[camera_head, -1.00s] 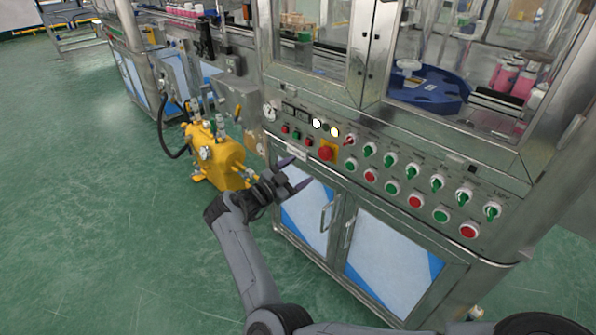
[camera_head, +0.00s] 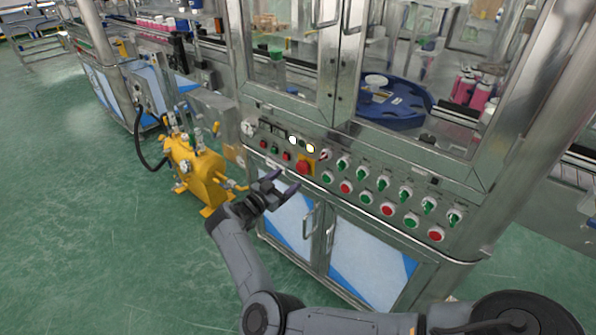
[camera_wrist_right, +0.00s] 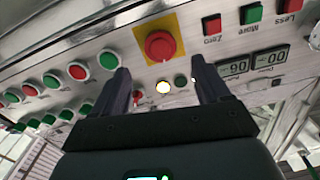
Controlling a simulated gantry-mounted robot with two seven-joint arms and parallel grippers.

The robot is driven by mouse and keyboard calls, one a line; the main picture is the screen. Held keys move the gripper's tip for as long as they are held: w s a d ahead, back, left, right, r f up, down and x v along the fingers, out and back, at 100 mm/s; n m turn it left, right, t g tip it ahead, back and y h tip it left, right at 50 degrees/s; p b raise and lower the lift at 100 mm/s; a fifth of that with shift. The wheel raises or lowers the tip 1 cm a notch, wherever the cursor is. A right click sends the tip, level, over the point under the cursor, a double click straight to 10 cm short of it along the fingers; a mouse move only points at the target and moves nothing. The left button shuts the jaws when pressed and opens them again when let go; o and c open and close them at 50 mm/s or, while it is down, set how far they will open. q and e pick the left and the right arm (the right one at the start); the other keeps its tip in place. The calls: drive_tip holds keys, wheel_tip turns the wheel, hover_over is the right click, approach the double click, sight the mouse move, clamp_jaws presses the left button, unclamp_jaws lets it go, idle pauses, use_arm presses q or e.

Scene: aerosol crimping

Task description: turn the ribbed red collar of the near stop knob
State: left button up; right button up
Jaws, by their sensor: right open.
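The red stop knob (camera_head: 303,168) sits on a yellow square plate on the slanted control panel (camera_head: 330,189). In the right wrist view the knob (camera_wrist_right: 159,46) lies ahead of the fingertips, roughly centred between them, on its yellow plate (camera_wrist_right: 157,22). Its ribbing is too small to make out. My right gripper (camera_head: 286,181) is open and empty, in front of the panel and just below the knob in the head view. In the right wrist view its two dark fingers (camera_wrist_right: 160,70) stand apart and do not enclose the knob. My left gripper is not in view.
Green and red buttons (camera_head: 346,187) and green selector switches (camera_head: 383,184) line the panel right of the knob. Small buttons and displays (camera_wrist_right: 254,66) sit on its other side. Cabinet doors (camera_head: 368,262) lie below. A yellow machine (camera_head: 199,172) stands to the left.

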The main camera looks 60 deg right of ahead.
sight(300, 169)
drive_tip(key=d, duration=0.4)
drive_tip(key=s+d+b, duration=0.1)
drive_tip(key=d, duration=0.1)
drive_tip(key=shift+d, duration=0.35)
drive_tip(key=c, duration=0.8)
drive_tip(key=shift+c, duration=1.2)
